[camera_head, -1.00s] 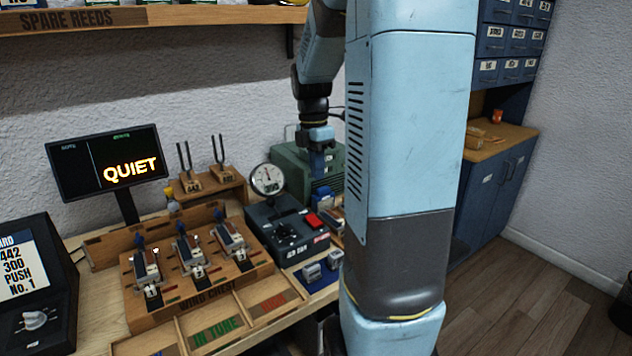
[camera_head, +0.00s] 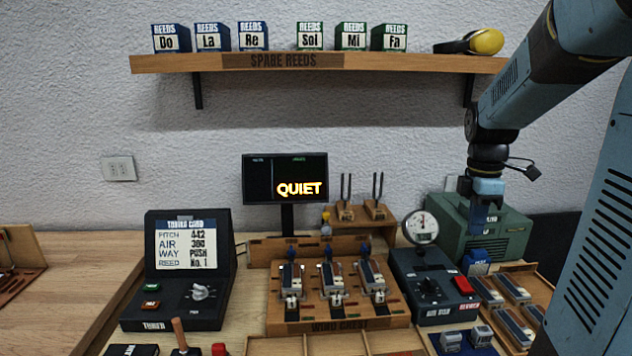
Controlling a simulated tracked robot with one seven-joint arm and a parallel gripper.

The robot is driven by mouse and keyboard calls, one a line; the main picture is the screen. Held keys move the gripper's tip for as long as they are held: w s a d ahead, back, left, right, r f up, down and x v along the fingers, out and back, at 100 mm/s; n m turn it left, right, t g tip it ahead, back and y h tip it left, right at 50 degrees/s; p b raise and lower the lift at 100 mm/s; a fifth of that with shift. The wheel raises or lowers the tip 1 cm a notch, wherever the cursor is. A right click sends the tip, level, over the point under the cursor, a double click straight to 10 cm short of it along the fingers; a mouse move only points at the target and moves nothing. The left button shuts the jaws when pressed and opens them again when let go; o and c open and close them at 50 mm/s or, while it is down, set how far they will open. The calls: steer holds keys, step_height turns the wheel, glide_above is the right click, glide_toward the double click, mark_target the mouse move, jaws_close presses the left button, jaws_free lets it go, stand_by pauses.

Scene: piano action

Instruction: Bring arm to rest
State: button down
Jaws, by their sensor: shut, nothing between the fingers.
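My arm comes down from the upper right. My gripper (camera_head: 482,222) hangs pointing down in front of the green box at the back right of the bench. Its fingers look together, with nothing seen in them. It is above the right side of the bench, behind and to the right of the round gauge (camera_head: 420,228). Whether it touches the green box (camera_head: 508,240) cannot be told.
The wind chest (camera_head: 340,322) with three reed units stands mid-bench. A screen (camera_head: 286,180) reads QUIET. The tuner box (camera_head: 180,270) is at left, the black control box (camera_head: 436,287) at right. A shelf (camera_head: 320,63) with reed boxes and yellow earmuffs (camera_head: 486,42) hangs above.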

steer(key=s+a+r+m+t, duration=0.2)
steer(key=s+a+m+t, duration=0.1)
steer(key=s+a+m, duration=0.3)
steer(key=s+a+r+m+t, duration=0.3)
steer(key=s+a+m, duration=0.3)
steer(key=s+m, duration=0.3)
steer(key=shift+a+r+m, duration=0.15)
steer(key=shift+r+m, duration=0.05)
steer(key=shift+m, duration=0.1)
